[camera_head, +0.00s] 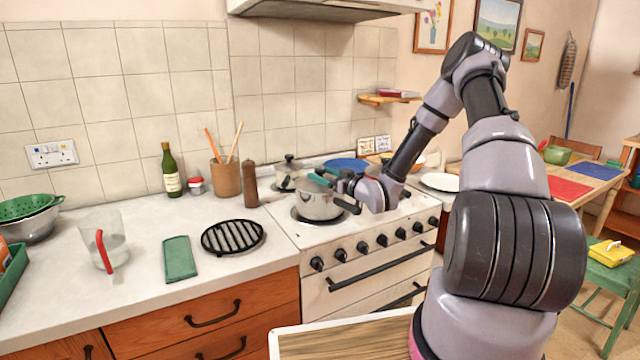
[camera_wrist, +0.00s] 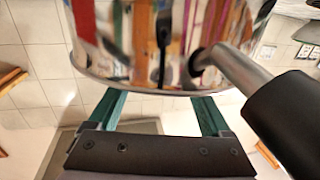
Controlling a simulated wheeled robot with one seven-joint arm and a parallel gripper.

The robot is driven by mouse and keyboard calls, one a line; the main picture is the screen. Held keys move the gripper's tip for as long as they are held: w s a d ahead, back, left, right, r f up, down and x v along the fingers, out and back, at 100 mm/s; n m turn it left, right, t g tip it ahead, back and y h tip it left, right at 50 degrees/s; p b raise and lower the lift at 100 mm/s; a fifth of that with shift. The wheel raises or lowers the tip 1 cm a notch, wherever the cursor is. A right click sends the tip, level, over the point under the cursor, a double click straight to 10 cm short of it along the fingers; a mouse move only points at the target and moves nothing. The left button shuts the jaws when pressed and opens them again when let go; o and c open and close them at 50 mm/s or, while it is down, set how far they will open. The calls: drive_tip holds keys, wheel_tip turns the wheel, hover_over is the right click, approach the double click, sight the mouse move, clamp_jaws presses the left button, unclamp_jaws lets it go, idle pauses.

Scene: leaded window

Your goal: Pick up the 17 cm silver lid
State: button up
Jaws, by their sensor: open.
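The silver lid (camera_head: 306,187) appears to sit on the shiny saucepan (camera_head: 318,206) on the front left of the stove; its top is largely hidden by my fingers. My gripper (camera_head: 320,179) is open, its teal fingers reaching in from the right at the height of the lid's top. In the wrist view, which looks upside down, the saucepan's mirror-like side (camera_wrist: 150,50) fills the top, and its rim hides my fingertips. The pan's black handle (camera_wrist: 290,115) is at the right there, clear of the fingers. I cannot see the lid's knob or whether the fingers touch it.
A second lidded pot (camera_head: 288,174) stands behind on the stove, near a blue plate (camera_head: 347,165). A pepper mill (camera_head: 250,184), a utensil pot (camera_head: 227,180) and a black trivet (camera_head: 232,237) are on the counter to the left. The range hood (camera_head: 330,9) hangs above.

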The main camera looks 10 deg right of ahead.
drive_tip(key=shift+x, duration=0.9)
clamp_jaws()
